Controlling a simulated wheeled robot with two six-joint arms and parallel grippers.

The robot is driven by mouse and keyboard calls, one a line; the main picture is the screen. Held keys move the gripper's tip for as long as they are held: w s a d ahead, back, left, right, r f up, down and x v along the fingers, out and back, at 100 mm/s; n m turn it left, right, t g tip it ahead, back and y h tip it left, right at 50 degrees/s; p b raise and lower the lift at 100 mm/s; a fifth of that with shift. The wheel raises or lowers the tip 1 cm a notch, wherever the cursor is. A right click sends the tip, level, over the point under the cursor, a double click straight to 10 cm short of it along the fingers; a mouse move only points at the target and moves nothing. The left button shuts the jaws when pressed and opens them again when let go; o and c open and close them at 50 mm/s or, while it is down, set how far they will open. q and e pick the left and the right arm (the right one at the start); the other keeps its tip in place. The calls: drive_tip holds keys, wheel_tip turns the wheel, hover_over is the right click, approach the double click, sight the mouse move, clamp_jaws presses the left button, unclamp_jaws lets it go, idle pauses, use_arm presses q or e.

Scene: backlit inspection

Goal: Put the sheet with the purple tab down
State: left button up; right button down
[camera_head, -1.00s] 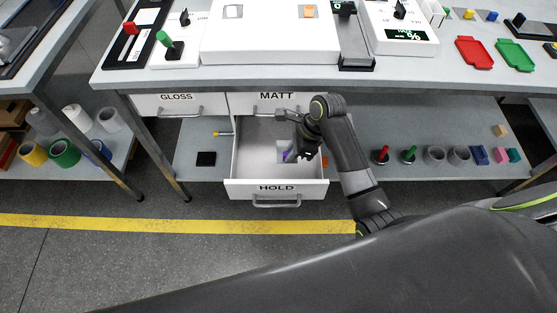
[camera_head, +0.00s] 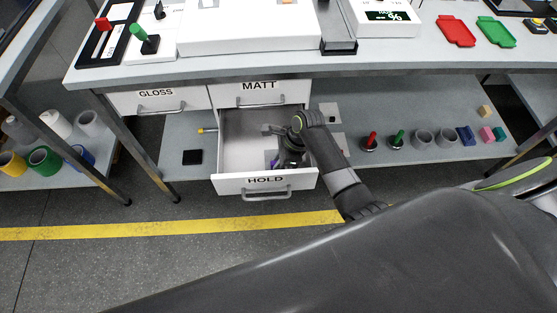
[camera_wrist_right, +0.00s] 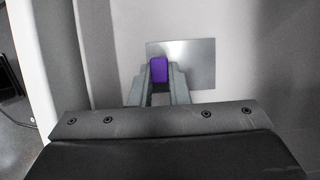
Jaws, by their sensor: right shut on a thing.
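The sheet (camera_wrist_right: 196,62) is a small grey, shiny rectangle with a purple tab (camera_wrist_right: 159,69), seen in the right wrist view. My right gripper (camera_wrist_right: 159,82) is shut on the purple tab, with the sheet reaching out beyond the fingertips. In the head view the purple tab (camera_head: 275,162) shows inside the open HOLD drawer (camera_head: 230,184), and my right gripper (camera_head: 282,160) is down in that drawer. I cannot tell whether the sheet touches the drawer floor. My left gripper is not in view.
The shut GLOSS drawer (camera_head: 140,101) and MATT drawer (camera_head: 240,95) are above the HOLD drawer. The bench top (camera_head: 130,66) overhangs them. On the lower shelf, red and green-handled tools (camera_head: 384,141) and grey rings stand to the right.

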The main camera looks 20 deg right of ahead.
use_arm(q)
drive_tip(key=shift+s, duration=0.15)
use_arm(e)
drive_tip(key=shift+f, duration=0.1)
drive_tip(key=c, duration=1.4)
unclamp_jaws()
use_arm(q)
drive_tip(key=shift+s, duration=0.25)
